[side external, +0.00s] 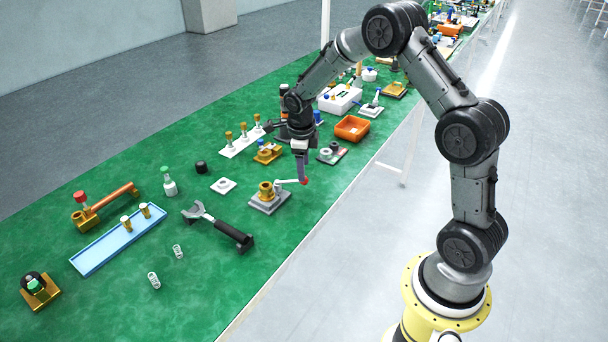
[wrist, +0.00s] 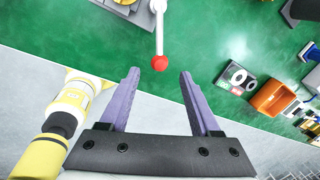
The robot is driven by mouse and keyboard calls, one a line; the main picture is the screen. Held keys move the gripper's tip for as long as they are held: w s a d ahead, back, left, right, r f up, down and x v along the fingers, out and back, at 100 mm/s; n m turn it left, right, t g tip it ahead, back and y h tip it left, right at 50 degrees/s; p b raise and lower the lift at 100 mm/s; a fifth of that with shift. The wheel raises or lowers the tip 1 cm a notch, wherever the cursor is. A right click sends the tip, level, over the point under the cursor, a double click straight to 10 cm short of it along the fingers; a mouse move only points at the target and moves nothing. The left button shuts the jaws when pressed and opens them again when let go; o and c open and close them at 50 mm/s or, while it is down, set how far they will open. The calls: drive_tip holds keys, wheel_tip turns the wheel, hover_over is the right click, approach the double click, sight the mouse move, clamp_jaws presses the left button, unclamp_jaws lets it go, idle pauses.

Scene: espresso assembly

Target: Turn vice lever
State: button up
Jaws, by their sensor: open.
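The vice lever is a pale grey arm (side external: 288,182) with a red ball (side external: 304,181) at its end. It joins a vice with a brass part on top (side external: 266,190) on a grey base plate (side external: 270,204). In the wrist view the lever (wrist: 159,32) runs down from the top edge, and its red ball (wrist: 159,63) lies just beyond the fingertips, centred between them. My gripper (side external: 304,178) points down at the ball end in the side view. Its purple fingers (wrist: 159,72) are spread wide with nothing between them. The vice is mostly cut off in the wrist view.
A wrench with a black handle (side external: 230,230) lies left of the vice. A white square piece (side external: 223,186) and a brass fixture (side external: 267,153) stand behind it. An orange bin (side external: 352,128) is farther back. The green table's front edge runs close by the vice.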

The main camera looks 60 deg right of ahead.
wheel_tip(320, 180, up, 9)
drive_tip(key=a, duration=0.1)
drive_tip(key=shift+s+a, duration=0.3)
drive_tip(key=shift+s, duration=0.05)
drive_tip(key=shift+f, duration=0.1)
drive_tip(key=s+a+r+n+t, duration=0.1)
drive_tip(key=a+r, duration=0.1)
drive_tip(key=r, duration=0.3)
drive_tip(key=s+a+r+t, duration=0.2)
drive_tip(key=a+r, duration=0.1)
drive_tip(key=r, duration=0.3)
drive_tip(key=s+a+r+n+t, duration=0.1)
drive_tip(key=s+a+r+n, duration=0.3)
drive_tip(key=s+r+n, duration=0.3)
drive_tip(key=s+a+f+n+y, duration=0.1)
drive_tip(key=s+a+f+n, duration=0.1)
drive_tip(key=s+n, duration=0.6)
drive_tip(key=s+a+f+n+y, duration=0.1)
drive_tip(key=s+a+f+n, duration=0.2)
drive_tip(key=s+n, duration=0.5)
drive_tip(key=f+n, duration=0.1)
drive_tip(key=n, duration=0.6)
drive_tip(key=shift+s+f+t, duration=0.2)
drive_tip(key=shift+f+t, duration=0.2)
